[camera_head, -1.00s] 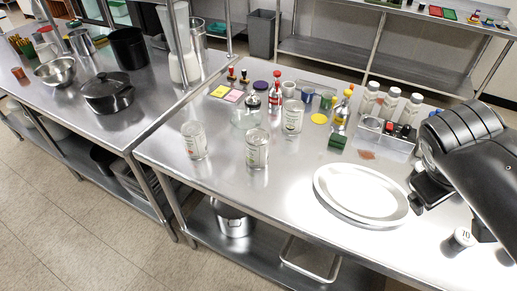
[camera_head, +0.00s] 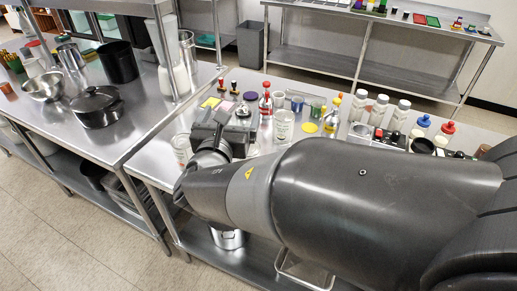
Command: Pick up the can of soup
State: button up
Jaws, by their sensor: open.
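Several similar pale-labelled cans stand on the steel table. One can (camera_head: 181,148) is at the left, just left of my gripper. Another can (camera_head: 283,126) stands to the right of my gripper, farther back. The can that stood between them is hidden behind my arm and gripper. I cannot tell which can is the soup. My gripper (camera_head: 216,128) is over the left part of the table, open, and its fingertips are hard to make out. I cannot tell whether it touches anything.
My arm covers most of the table's front and the white plates there. Bottles (camera_head: 380,110), a red-capped bottle (camera_head: 265,104) and small jars line the back. A black pot (camera_head: 98,106) and steel bowl (camera_head: 45,87) stand on the left counter.

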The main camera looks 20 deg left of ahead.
jog(key=f, duration=2.2)
jog(key=shift+w+d, duration=0.3)
jog(key=x, duration=0.5)
jog(key=shift+w, duration=0.1)
jog(key=x, duration=0.5)
jog(key=shift+w+d+f, duration=0.25)
jog(key=shift+w+f, duration=0.1)
jog(key=shift+c, duration=0.4)
jog(key=c, duration=1.2)
jog(key=shift+c, duration=0.6)
jog(key=shift+r, duration=0.2)
